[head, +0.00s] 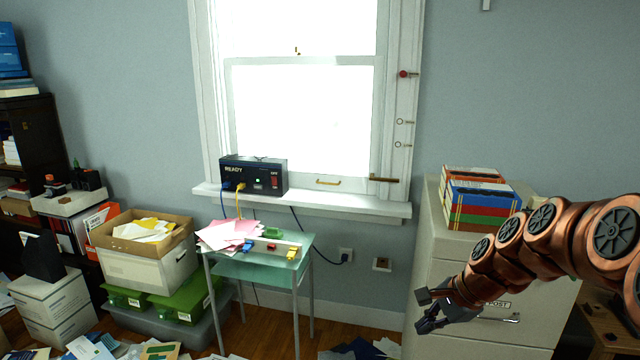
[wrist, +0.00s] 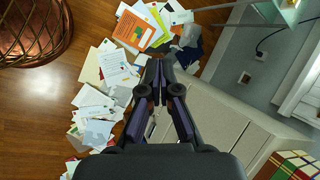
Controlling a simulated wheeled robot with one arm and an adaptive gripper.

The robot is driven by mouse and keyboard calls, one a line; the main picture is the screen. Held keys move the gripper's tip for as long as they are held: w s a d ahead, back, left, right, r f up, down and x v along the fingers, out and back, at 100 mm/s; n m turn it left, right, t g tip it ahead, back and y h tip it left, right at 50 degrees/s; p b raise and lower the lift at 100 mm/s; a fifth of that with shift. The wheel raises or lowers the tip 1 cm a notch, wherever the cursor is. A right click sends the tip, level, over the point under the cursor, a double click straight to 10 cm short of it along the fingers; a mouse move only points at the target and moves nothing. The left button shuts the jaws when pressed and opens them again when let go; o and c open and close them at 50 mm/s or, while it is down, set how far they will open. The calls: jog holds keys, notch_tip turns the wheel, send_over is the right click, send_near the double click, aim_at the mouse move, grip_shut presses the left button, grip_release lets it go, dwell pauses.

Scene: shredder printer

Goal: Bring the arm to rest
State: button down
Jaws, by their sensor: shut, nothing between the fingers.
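My gripper (head: 432,308) is at the end of my copper-coloured arm, which reaches in from the right in the head view. It is in front of the grey filing cabinet (head: 440,255), near a drawer with a label and a handle. In the wrist view the dark fingers of my gripper (wrist: 161,64) are together at the tips and hold nothing. Below them show the wooden floor and scattered papers (wrist: 110,75). I cannot tell whether the gripper touches the cabinet.
Books (head: 480,205) stand on the cabinet. A small glass table (head: 262,268) with papers stands below the window. A black box (head: 254,175) sits on the sill. Bins (head: 150,270) and boxes fill the left.

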jog(key=s+a+n+g, duration=0.1)
jog(key=s+a+n, duration=0.15)
jog(key=s, duration=0.25)
jog(key=s+a+n+g+h, duration=0.1)
jog(key=s+n, duration=0.2)
jog(key=s, duration=0.2)
jog(key=s+a+n+g, duration=0.1)
jog(key=s+a+n, duration=0.1)
jog(key=s, duration=0.3)
jog(key=s+d+f+n+g+h, duration=0.1)
jog(key=s+n, duration=0.2)
jog(key=s, duration=0.5)
jog(key=s+d+f+n+g+h, duration=0.1)
jog(key=s+n, duration=0.3)
jog(key=s, duration=0.5)
jog(key=shift+s+h, duration=0.15)
jog(key=shift+h, duration=0.55)
